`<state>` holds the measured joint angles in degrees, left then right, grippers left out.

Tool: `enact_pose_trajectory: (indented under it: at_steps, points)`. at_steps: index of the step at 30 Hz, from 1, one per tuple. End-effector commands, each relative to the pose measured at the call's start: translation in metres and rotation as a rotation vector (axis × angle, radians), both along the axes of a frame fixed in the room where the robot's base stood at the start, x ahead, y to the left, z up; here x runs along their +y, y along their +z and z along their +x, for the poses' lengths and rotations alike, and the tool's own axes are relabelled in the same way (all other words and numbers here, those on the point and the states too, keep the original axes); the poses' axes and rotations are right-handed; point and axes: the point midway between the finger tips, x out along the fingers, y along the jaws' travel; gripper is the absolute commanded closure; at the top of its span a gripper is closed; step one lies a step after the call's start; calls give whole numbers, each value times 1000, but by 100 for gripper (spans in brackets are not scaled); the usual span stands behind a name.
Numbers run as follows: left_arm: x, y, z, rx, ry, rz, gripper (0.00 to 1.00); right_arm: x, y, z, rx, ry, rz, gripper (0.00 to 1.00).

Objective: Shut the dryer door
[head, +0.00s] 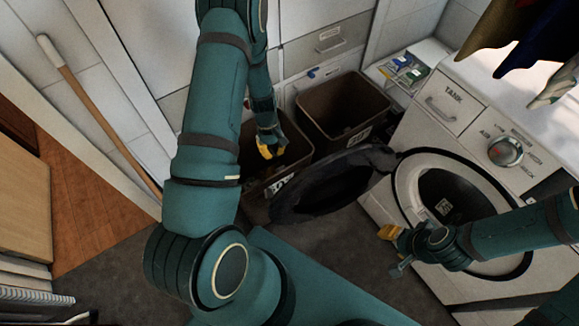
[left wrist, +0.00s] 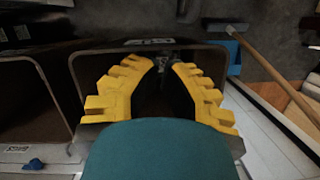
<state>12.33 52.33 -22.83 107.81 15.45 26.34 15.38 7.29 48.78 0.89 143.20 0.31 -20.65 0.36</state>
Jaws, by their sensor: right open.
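The white dryer (head: 382,205) stands at the right, with its round dark drum opening (head: 450,190) showing. Its dark round door (head: 335,185) stands open, swung out to the left of the machine. My right gripper (head: 390,243) is open and empty, in front of the lower left rim of the drum opening, to the right of and below the door. My left gripper (head: 270,149) is open and empty over the left brown bin, left of and above the door; its yellow fingers also show in the left wrist view (left wrist: 167,64). The door's outer edge seems clear of both grippers.
Two brown bins, one left (head: 250,165) and one right (head: 345,105), stand behind the open door. A wooden-handled broom (head: 95,110) leans at the left. Clothes (head: 525,35) hang above the dryer. Dark floor below the door (head: 340,240) is clear.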

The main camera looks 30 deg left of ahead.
Motion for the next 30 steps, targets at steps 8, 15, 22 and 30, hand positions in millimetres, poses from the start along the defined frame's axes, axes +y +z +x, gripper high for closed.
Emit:
enact_pose_trajectory:
  at_steps: [8,15,22,30]
  points:
    - [-5,-26,-5,3,0,-1,100,0,-5,-2,4,3,1,53]
    - [-15,-72,-12,4,-1,-2,100,1,-13,-4,9,7,2,53]
    - [-32,-97,-22,1,-3,-3,100,1,-15,-6,12,9,2,53]
    - [-51,-97,-35,-1,-2,1,100,1,-15,-5,11,9,2,53]
